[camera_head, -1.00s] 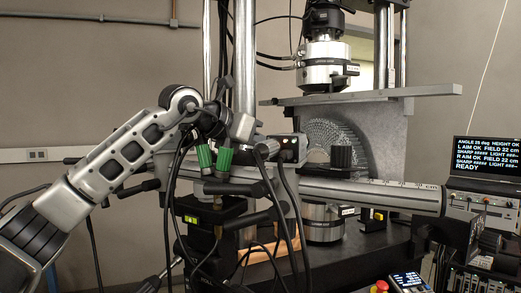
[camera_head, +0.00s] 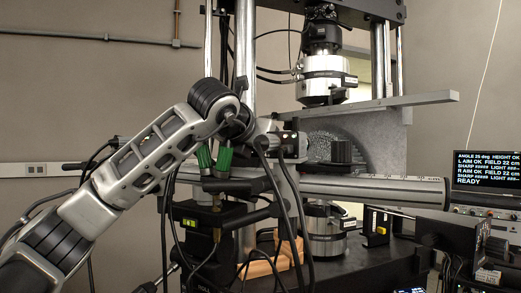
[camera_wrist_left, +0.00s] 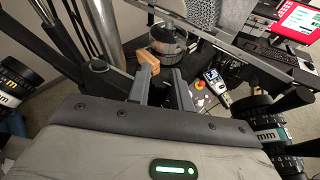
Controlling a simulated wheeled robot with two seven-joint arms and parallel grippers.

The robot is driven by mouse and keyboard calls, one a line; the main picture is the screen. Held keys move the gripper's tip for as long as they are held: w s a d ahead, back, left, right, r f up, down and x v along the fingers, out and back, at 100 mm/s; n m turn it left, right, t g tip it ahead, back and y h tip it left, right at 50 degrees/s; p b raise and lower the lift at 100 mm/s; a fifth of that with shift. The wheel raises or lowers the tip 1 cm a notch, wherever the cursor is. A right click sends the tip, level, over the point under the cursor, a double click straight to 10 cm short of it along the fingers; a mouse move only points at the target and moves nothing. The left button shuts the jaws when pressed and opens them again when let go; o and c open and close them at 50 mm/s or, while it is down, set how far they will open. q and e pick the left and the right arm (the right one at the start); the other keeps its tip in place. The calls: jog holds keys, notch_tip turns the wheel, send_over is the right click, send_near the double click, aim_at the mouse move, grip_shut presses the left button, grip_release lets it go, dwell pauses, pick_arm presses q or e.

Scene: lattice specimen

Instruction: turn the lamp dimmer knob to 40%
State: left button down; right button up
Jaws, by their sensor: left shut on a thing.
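My left gripper (camera_wrist_left: 160,86) shows in the left wrist view as two dark fingers with a narrow gap. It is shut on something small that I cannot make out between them. In the head view my left arm reaches in from the left, and its wrist is beside a small dark box (camera_head: 291,146) at the rail; the fingertips are hidden there. I cannot tell which part is the lamp dimmer knob, and no percentage scale is readable. My right gripper is not in view.
A long grey rail (camera_head: 390,191) crosses the middle in front of the test frame. Black cables (camera_head: 300,205) hang close to my wrist. A wooden block (camera_head: 263,264) lies below. A screen (camera_head: 486,172) at the right reads READY, with LIGHT bars too small to count.

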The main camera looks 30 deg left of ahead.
pick_arm(q)
jog(key=c, duration=1.3)
grip_release()
jog(key=shift+r, duration=0.1)
jog(key=shift+r, duration=0.2)
notch_tip(320, 180, up, 3)
jog(key=shift+f, duration=0.1)
jog(key=s+d+r, duration=0.2)
jog(key=s+r, duration=0.1)
jog(key=s, duration=0.1)
jog(key=s+d+r+b, duration=0.1)
jog(key=s+d+r, duration=0.1)
jog(key=s+r, duration=0.1)
jog(key=s+d+r+b, duration=0.1)
jog(key=s+d+r, duration=0.1)
jog(key=s, duration=0.3)
jog(key=shift+s+r, duration=0.4)
jog(key=shift+r, duration=0.45)
